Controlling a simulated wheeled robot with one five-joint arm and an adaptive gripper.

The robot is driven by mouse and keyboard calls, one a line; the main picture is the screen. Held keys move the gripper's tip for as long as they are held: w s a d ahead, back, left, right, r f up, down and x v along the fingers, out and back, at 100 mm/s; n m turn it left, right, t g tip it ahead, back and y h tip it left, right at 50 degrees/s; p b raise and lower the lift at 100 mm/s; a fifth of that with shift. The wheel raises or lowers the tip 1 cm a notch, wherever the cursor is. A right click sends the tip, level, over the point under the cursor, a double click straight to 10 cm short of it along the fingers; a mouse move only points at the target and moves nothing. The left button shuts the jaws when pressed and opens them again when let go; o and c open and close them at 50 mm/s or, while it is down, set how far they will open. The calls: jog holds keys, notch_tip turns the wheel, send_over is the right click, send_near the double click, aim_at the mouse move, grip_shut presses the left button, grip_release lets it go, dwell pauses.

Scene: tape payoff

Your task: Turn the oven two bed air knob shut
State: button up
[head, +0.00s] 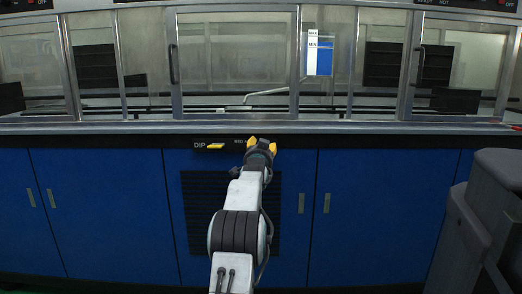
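My gripper (262,144) is at the front edge of the counter, seen from behind, with its two yellow fingertips spread apart. I cannot see anything between them. A small dark label (240,140) shows just left of the gripper, its lettering too small to read surely and partly covered. Any knob beside that label is hidden behind my gripper, so I cannot tell whether the fingers touch one. I cannot pick out a knob marked as oven two bed air.
A yellow handle (215,146) sits beside a DIP label left of my gripper. Blue cabinet doors (105,210) and a dark louvred vent (200,210) lie below the counter (120,127). Framed glass windows (235,60) stand behind it. A dark grey object (485,215) stands at right.

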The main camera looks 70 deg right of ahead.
jog(key=shift+c, duration=0.3)
grip_shut()
jog(key=shift+n, duration=0.3)
jog(key=shift+w+n+h+p, duration=0.1)
jog(key=shift+n+h+p, duration=0.3)
jog(key=shift+n, duration=3.1)
jog(key=shift+f, duration=0.1)
